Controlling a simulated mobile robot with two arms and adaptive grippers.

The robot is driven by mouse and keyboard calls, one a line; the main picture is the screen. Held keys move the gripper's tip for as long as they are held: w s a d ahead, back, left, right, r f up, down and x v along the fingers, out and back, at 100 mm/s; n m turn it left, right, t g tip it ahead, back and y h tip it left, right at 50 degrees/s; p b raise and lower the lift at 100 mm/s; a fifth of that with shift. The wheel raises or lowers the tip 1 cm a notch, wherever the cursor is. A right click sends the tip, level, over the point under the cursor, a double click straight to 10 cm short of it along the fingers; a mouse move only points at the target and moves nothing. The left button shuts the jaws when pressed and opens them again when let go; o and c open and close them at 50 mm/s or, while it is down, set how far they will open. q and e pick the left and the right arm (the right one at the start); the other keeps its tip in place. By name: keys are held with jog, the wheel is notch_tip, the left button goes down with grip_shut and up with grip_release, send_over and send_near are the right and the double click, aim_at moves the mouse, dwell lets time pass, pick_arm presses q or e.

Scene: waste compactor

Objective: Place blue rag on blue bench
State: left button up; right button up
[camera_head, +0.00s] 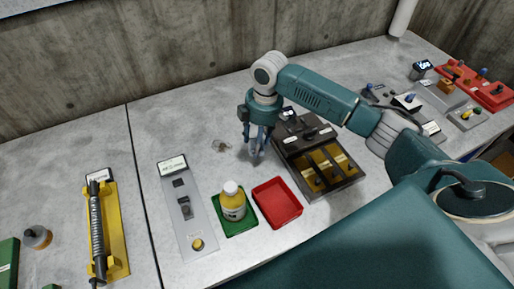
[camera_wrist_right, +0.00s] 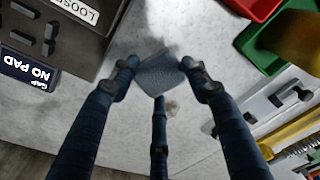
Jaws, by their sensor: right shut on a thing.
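The blue rag (camera_wrist_right: 158,74) is a small blue-grey piece between the fingertips of my right gripper (camera_wrist_right: 160,78) in the right wrist view. The right gripper (camera_head: 256,156) is shut on it, pointing down over the grey worktop (camera_head: 185,115), left of the dark box with yellow compartments. In the head view the fingers mostly hide the rag. I cannot tell whether the rag touches the worktop. No blue bench shows in either view. My left gripper is not in view.
The dark box (camera_head: 301,134) stands close right of the gripper. A red tray (camera_head: 278,203) and a green tray (camera_head: 239,228) with a yellow bottle (camera_head: 232,203) are in front. A small clear object (camera_head: 221,146) lies to the left. The worktop behind is clear.

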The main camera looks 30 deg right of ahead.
jog(key=shift+f, duration=0.35)
notch_tip(320, 180, down, 4)
jog(key=shift+r+p, duration=0.25)
jog(key=shift+p, duration=0.15)
jog(key=shift+f, duration=0.2)
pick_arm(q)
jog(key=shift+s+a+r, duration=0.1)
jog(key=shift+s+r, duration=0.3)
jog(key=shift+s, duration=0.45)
pick_arm(e)
jog(key=o, duration=1.1)
jog(key=shift+f, duration=0.1)
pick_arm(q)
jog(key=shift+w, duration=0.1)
pick_arm(e)
jog(key=shift+o, duration=0.2)
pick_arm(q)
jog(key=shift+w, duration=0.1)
